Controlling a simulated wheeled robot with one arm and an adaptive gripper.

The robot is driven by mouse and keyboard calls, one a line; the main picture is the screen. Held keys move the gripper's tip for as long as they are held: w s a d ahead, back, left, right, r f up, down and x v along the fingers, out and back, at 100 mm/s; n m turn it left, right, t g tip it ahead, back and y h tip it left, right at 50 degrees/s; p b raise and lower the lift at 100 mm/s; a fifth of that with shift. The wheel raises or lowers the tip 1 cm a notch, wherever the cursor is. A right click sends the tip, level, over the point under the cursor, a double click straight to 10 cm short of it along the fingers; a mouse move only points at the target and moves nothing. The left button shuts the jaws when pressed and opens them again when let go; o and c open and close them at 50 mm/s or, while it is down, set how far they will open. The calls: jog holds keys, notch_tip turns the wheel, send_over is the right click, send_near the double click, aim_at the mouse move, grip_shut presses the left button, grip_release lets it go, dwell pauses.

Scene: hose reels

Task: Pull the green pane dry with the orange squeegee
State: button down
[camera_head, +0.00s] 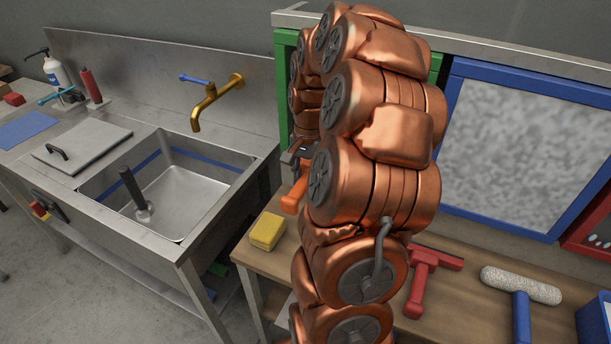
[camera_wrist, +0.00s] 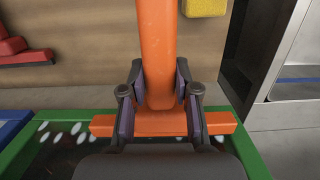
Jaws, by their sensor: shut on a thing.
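The orange squeegee (camera_wrist: 160,40) is in my gripper (camera_wrist: 160,100), whose fingers are shut on its handle close to the crossbar. Its crossbar (camera_wrist: 217,123) lies across the green frame's lower part in the wrist view; I cannot tell whether it touches the pane. The green-framed pane (camera_wrist: 70,140) is dark with white spots along its edge. In the head view, the green frame (camera_head: 284,75) stands upright behind my arm, which hides most of the pane. A bit of the orange squeegee (camera_head: 292,198) shows left of my arm; my gripper is mostly hidden there.
The wooden bench (camera_head: 455,300) holds a yellow sponge (camera_head: 267,231), a red squeegee (camera_head: 424,275) and a white roller with a blue handle (camera_head: 520,285). A blue-framed pane (camera_head: 530,140) stands right of the green one. The sink (camera_head: 190,195) with a brass tap (camera_head: 211,105) is left.

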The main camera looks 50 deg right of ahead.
aim_at(293, 195)
jog(key=shift+f, duration=0.3)
jog(key=shift+s+a+b, duration=0.2)
jog(key=shift+a+b, duration=0.1)
jog(key=shift+a, duration=0.4)
jog(key=shift+s+a+b, duration=0.2)
jog(key=shift+a+b, duration=0.15)
jog(key=shift+a, duration=0.35)
jog(key=shift+s+a+b, duration=0.2)
jog(key=shift+a+b, duration=0.1)
jog(key=shift+a, duration=0.4)
jog(key=shift+s+a+b, duration=0.2)
jog(key=shift+a, duration=0.45)
jog(key=shift+s+a+b, duration=0.15)
jog(key=shift+s+a, duration=0.05)
jog(key=shift+a, duration=0.45)
